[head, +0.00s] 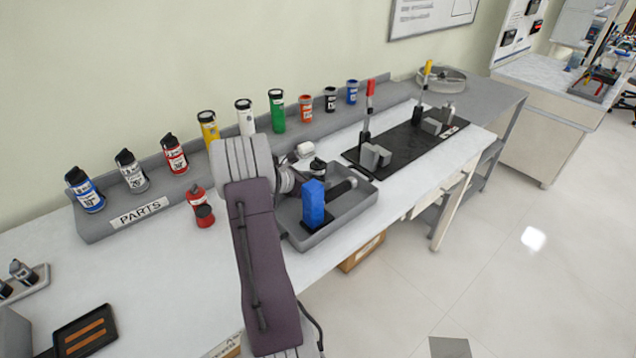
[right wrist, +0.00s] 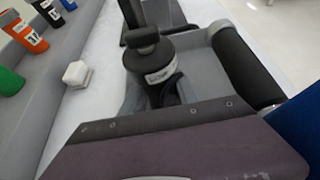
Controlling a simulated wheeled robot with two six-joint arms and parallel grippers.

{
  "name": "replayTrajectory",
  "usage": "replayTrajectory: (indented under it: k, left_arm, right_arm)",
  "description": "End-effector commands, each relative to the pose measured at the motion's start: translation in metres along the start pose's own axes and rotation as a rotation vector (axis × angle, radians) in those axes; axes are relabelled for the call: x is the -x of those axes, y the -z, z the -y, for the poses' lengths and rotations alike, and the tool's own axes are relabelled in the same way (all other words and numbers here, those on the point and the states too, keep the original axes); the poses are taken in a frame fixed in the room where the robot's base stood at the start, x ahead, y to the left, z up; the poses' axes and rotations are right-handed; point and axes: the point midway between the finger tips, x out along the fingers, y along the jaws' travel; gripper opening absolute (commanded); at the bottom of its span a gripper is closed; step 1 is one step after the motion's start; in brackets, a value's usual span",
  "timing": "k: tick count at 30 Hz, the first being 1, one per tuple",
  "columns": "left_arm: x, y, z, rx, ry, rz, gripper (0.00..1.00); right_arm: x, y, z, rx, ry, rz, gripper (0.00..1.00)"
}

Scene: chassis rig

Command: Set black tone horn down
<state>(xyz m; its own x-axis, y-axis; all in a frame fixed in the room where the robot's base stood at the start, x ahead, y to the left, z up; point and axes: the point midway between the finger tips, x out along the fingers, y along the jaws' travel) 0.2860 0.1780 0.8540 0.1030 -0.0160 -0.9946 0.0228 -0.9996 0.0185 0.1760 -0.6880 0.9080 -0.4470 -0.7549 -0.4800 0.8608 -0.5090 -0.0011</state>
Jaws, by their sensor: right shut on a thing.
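My right gripper (head: 306,176) is shut on a black tone horn (head: 318,165) with a white label. The horn is over or in the grey tray (head: 360,201); I cannot tell whether its base touches the tray floor. In the right wrist view the horn (right wrist: 155,65) looks upright, with its black top showing, and my gripper's dark edge hides its lower part. The fingertips are mostly hidden. Another black horn (head: 330,99) stands on the grey parts shelf at the back. My left gripper is not in view.
A red horn (head: 202,207) stands left of my arm. Several coloured horns line the parts shelf (head: 140,212). A black mat (head: 408,142) with fixtures lies right.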

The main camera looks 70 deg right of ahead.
Motion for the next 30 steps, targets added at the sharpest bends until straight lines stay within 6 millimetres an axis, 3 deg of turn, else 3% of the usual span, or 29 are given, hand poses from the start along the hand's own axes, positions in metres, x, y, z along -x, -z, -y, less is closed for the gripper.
replayTrajectory:
  k: [10, 11, 12, 13, 23, 26, 30]
  left_arm:
    - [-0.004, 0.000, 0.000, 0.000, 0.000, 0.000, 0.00]
    - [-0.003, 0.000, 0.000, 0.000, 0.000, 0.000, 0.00]
    - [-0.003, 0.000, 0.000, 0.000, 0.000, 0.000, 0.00]
    - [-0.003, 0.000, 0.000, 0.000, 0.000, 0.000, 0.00]
    - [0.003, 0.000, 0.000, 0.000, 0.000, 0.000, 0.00]
    - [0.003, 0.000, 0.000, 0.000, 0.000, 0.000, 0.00]
    - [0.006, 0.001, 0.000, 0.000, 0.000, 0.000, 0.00]
  right_arm:
    - [-0.002, 0.003, 0.000, -0.001, -0.001, 0.002, 0.00]
    - [-0.001, 0.002, 0.000, 0.000, -0.001, 0.001, 0.45]
    - [-0.001, 0.002, 0.000, 0.000, -0.001, 0.001, 0.56]
    - [-0.001, 0.002, 0.000, 0.000, -0.001, 0.001, 0.58]
    - [0.002, -0.003, 0.000, -0.001, -0.001, 0.001, 0.58]
    - [0.017, -0.002, -0.002, 0.000, -0.006, 0.002, 0.58]
    - [0.055, -0.003, -0.002, -0.001, -0.007, 0.002, 0.58]
